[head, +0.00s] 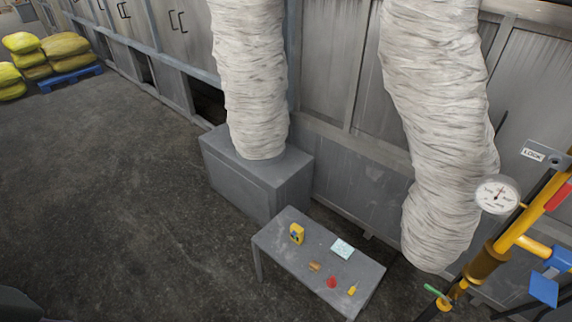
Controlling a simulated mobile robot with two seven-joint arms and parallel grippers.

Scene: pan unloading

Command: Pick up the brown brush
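A small brown object (315,266), which looks like the brown brush, lies on a grey table (281,249) in the lower middle of the head view. It is too small for me to make out its bristles or handle. It lies between a yellow object (297,233) with dark markings and a red object (332,282), apart from both. Nothing covers it. Neither of my grippers is in view.
A pale blue square item (342,249) and a small yellow item (353,289) share the table. A grey box (256,177) under a wrapped duct (251,80) stands behind it. Yellow pipes with a gauge (497,194) stand at right.

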